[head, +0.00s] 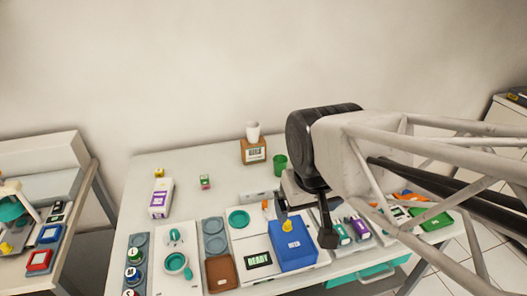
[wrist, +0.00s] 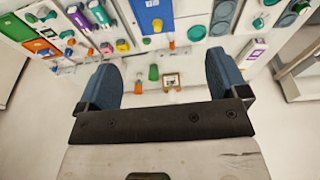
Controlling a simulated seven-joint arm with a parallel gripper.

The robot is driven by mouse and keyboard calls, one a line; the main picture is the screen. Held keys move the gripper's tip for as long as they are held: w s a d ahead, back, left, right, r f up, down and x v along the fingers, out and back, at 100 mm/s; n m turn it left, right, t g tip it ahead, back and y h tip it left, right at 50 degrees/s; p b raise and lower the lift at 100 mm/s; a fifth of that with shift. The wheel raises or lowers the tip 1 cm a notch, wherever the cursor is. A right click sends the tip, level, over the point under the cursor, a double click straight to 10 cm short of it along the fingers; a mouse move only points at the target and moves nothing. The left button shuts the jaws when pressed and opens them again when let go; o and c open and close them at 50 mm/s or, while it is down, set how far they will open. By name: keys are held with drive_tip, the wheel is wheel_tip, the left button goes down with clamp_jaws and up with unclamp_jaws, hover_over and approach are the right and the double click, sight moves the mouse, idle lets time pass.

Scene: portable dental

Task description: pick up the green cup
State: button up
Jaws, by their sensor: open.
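The green cup (head: 280,165) stands upright near the back of the white table, just left of my arm in the head view. In the wrist view the green cup (wrist: 154,73) shows small, between the two blue fingers and beyond them. My gripper (wrist: 160,64) is open, with nothing between its fingers and a gap between it and the cup. In the head view my gripper's dark parts are to the right of and in front of the cup, and its fingertips are partly hidden.
A white cup (head: 252,130) stands on a small wooden box (head: 254,151) behind and left of the green cup. A blue tray (head: 293,245), a brown tray (head: 221,273) and several bottles crowd the table's front. The back left of the table is mostly clear.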

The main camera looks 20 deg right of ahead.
drive_tip(key=w+d+f+n+g+h, duration=0.25)
drive_tip(key=w+n, duration=0.25)
drive_tip(key=w, duration=0.8)
drive_tip(key=n+h, duration=1)
drive_tip(key=n, duration=0.3)
approach(280, 160)
drive_tip(key=shift+s+d+r, duration=0.15)
drive_tip(key=shift+s+d, duration=0.1)
drive_tip(key=shift+s, duration=0.3)
drive_tip(key=shift+s+d+r, duration=0.15)
drive_tip(key=shift+s+d, duration=0.1)
drive_tip(key=shift+s, duration=0.3)
drive_tip(key=shift+x, duration=1.35)
drive_tip(key=shift+r+x, duration=0.2)
drive_tip(key=shift+x, duration=2.4)
drive_tip(key=shift+d, duration=0.1)
